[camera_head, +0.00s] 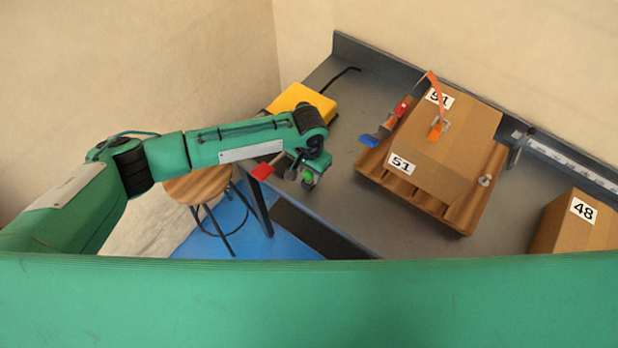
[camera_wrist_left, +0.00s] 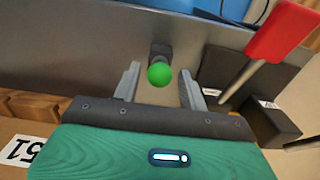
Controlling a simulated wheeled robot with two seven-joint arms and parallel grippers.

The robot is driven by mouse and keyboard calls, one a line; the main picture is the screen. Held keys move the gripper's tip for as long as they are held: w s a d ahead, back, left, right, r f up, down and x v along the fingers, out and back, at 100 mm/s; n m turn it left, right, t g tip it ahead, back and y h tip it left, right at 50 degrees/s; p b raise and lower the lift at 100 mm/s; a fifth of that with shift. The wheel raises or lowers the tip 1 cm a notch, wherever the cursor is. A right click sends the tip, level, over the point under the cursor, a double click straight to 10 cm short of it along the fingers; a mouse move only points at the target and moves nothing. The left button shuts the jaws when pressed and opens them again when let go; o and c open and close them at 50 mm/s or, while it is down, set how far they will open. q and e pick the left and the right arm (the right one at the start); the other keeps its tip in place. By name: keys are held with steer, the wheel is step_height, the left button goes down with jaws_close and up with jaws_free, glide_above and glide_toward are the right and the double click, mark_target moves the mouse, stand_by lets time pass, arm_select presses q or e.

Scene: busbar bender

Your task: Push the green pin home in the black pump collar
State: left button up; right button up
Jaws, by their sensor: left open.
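The green pin (camera_wrist_left: 159,74) shows its round green head in the left wrist view, in front of a small black collar (camera_wrist_left: 160,51). Its shaft is hidden, so I cannot tell how deep it sits. My left gripper (camera_wrist_left: 160,69) is open, with one finger on each side of the green head and a gap to both. In the head view the left gripper (camera_head: 302,173) is over the left front edge of the bench, and the green head (camera_head: 308,178) shows at its tip. My right gripper is in neither view.
A lever with a red grip (camera_wrist_left: 286,30) rises from black blocks beside the left gripper; the grip also shows in the head view (camera_head: 262,171). The grey bench (camera_head: 345,195) carries a yellow box (camera_head: 302,98) and cartons (camera_head: 455,135) on a wooden pallet (camera_head: 470,215). A stool (camera_head: 197,186) stands left.

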arm_select(q)
steer(key=shift+f+p, duration=0.1)
steer(key=shift+p, duration=0.3)
stand_by(0.4)
jaws_close()
